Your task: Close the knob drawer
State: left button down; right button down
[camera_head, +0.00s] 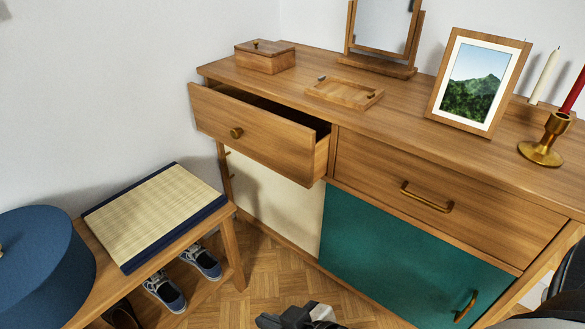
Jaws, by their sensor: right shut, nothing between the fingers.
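The knob drawer (258,139) is the upper left drawer of a wooden dresser. It stands pulled out, with a dark gap behind its front and its right side wall showing. A round brass knob (236,133) sits on its front. My right gripper (270,320) shows at the bottom edge, low in front of the dresser and well apart from the drawer. It is shut and empty, and partly cut off by the frame. My left gripper is not in view.
The handle drawer (440,200) beside it is shut. A teal door (390,255) is below. On the dresser top are a wooden box (264,62), a tray (343,93), a mirror, a framed picture (475,82) and a brass candlestick (545,145). A bench (225,220) stands at left.

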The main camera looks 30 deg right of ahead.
aim_at(294, 144)
jog(key=z, duration=0.9)
jog(key=i, duration=0.9)
jog(key=z, duration=0.15)
